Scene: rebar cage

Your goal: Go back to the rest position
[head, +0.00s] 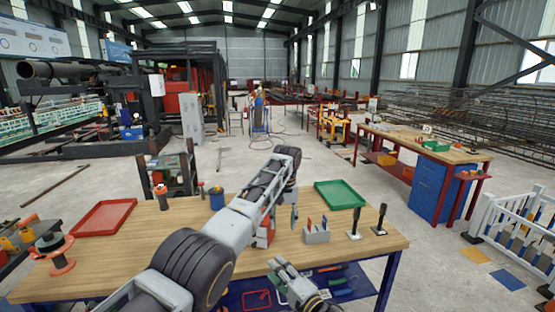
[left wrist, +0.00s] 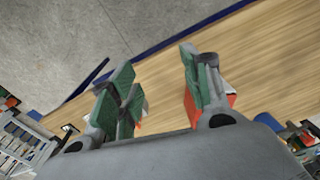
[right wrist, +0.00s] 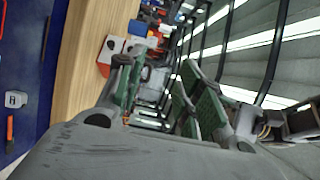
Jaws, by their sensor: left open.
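My left arm reaches across the wooden workbench (head: 130,255) from the lower left. My left gripper (head: 282,222) hangs below its wrist over the bench, beside a red object (head: 265,236). In the left wrist view its green-padded fingers (left wrist: 155,72) stand apart, with nothing visible between them. A red object partly shows behind one finger. My right gripper (head: 276,264) is low at the bench's front edge, left of the picture's lower right corner. In the right wrist view its green-padded fingers (right wrist: 158,82) are apart and look empty.
On the bench are a red tray (head: 103,216), a green tray (head: 340,194), a blue cup (head: 217,200), a grey holder (head: 316,235) with tools, and two black-handled tools (head: 355,222). A second workbench (head: 410,140) stands right. A white fence (head: 510,220) is at far right.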

